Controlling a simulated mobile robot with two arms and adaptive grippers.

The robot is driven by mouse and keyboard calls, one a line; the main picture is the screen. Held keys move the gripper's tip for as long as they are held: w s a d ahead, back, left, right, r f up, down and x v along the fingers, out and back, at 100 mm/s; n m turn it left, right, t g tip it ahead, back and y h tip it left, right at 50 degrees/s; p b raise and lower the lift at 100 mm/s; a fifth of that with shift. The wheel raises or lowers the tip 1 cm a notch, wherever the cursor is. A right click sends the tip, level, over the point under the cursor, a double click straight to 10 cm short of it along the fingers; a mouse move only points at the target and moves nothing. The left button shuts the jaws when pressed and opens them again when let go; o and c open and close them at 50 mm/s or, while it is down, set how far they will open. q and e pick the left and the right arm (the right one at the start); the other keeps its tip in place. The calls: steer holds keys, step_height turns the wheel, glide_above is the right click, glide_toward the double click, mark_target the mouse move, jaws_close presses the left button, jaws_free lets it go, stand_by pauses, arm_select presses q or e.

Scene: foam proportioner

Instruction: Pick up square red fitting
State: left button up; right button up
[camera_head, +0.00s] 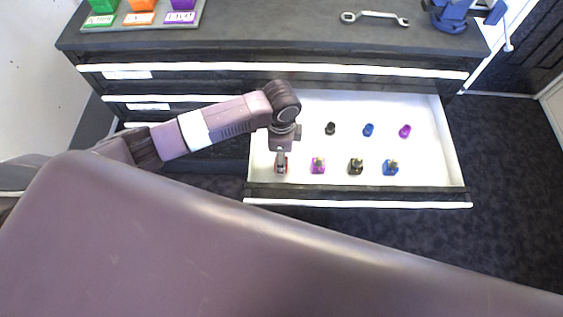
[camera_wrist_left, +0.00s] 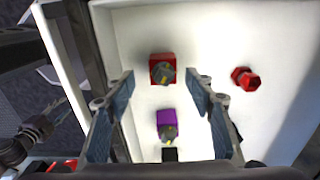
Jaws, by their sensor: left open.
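The square red fitting (camera_wrist_left: 156,62) stands in the open drawer, with a grey and yellow top. In the wrist view it lies between and just beyond the two blue fingertips of my left gripper (camera_wrist_left: 160,79). In the head view the gripper (camera_head: 281,158) hangs over the red fitting (camera_head: 283,170) at the front left of the drawer and hides part of it. The gripper is open with nothing held. The exact height gap cannot be told. My right gripper is not in view.
A square purple fitting (camera_head: 318,166), a black one (camera_head: 356,166) and a blue one (camera_head: 390,168) stand in the front row. The drawer's front wall (camera_head: 350,190) is close to the gripper. A wrench (camera_head: 374,15) lies on the cabinet top.

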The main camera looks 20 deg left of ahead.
arm_select(q)
step_height(320, 180, down, 3)
steer(key=shift+w+a+r, duration=0.1)
steer(key=shift+w, duration=0.05)
steer(key=shift+f, duration=0.75)
steer(key=c, duration=0.8)
steer(key=shift+c, duration=2.5)
jaws_close()
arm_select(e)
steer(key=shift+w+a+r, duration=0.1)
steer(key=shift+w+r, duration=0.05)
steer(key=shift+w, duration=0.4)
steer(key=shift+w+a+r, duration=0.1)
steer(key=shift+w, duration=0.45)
